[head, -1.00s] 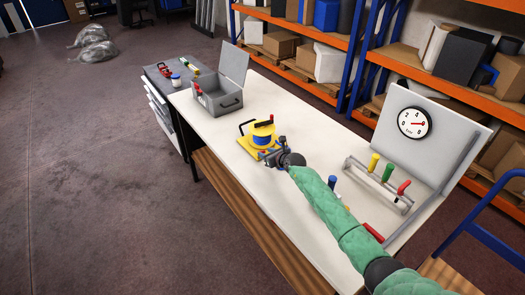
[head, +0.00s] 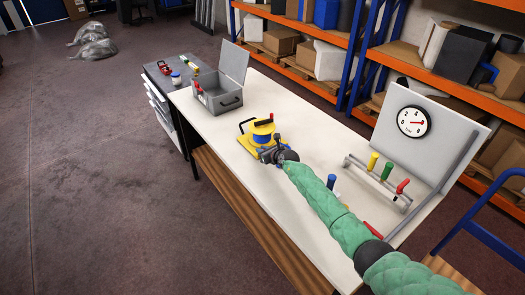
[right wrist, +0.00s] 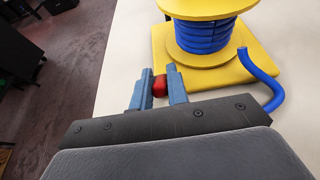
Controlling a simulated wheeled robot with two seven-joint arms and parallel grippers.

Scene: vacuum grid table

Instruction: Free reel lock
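The reel (head: 262,138) has yellow flanges and is wound with blue hose. It stands upright on a yellow base plate (head: 246,145) on the white table, and it fills the top of the right wrist view (right wrist: 208,36). A small red lock piece (right wrist: 159,87) sits at the near edge of the base plate. My right gripper (head: 265,155) is low at the reel's near side. Its two blue fingers (right wrist: 160,75) stand on either side of the red piece and appear to touch it. The far side of the lock is hidden. My left gripper is not in view.
A grey open toolbox (head: 217,94) stands at the table's far left end. A rack with yellow, green and red handles (head: 386,172) and a panel with a gauge (head: 412,122) are at the right. A blue handle (head: 331,182) stands near my right arm. The table around the reel is mostly clear.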

